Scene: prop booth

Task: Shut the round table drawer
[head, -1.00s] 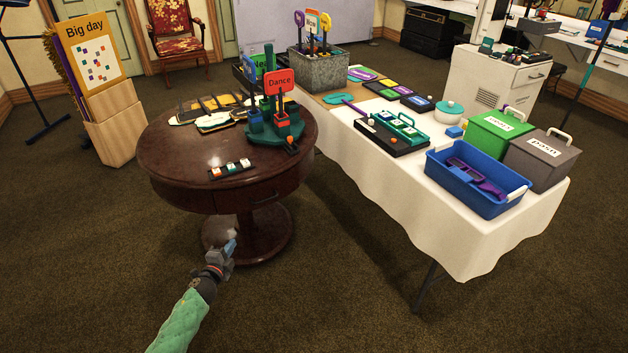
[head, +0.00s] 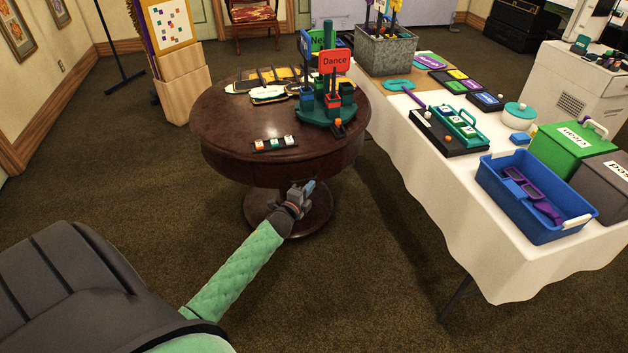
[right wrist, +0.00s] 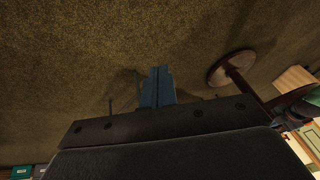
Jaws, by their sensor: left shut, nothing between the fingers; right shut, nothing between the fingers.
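The round table (head: 228,130) is dark polished wood on a pedestal, left of centre in the head view. Its drawer (head: 318,172) is in the apron on the side facing me. I cannot tell how far the drawer stands out. My left gripper (head: 309,187) is shut and empty, in front of the apron and overlapping its lower edge in the picture; contact cannot be told. My right gripper (right wrist: 158,86) is shut and empty over carpet in the right wrist view. The table's round foot (right wrist: 231,68) shows there to its right.
On the round table stand a Dance sign holder (head: 330,105) and a small strip of blocks (head: 275,144). A white-clothed long table (head: 470,240) with a blue tub (head: 535,205) stands to the right. Carpet in front is clear.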

